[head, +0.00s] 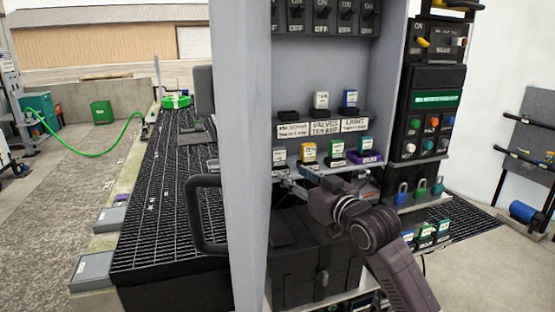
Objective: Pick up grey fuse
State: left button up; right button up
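A pale grey fuse (321,100) with a white label stands in a black socket on the upper shelf of the grey cabinet. A second whitish-grey fuse (279,157) stands at the left end of the lower shelf. My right gripper (292,176) reaches in from the lower right, just below the lower shelf near that second fuse. Its thin fingers look spread apart, with nothing visible between them. My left gripper is not in view.
A blue fuse (350,98) stands right of the upper grey one. Orange (308,152) and green (336,148) fuses share the lower shelf. The cabinet's grey side wall (238,150) borders the left. Several fuses (425,232) stand lower right, beneath padlocks (420,188).

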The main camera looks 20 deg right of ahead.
aim_at(280, 158)
jog(key=w+r, duration=0.1)
jog(key=w+r+p, duration=0.1)
jog(key=w, duration=0.1)
jog(key=shift+a, duration=0.1)
jog(key=p+x, duration=0.2)
jog(key=x, duration=0.1)
jog(key=shift+w+a+p, duration=0.1)
jog(key=shift+w+p, duration=0.25)
jog(key=shift+w+a+f, duration=0.15)
jog(key=shift+w+a, duration=0.05)
jog(key=shift+w, duration=0.5)
jog(key=c, duration=0.9)
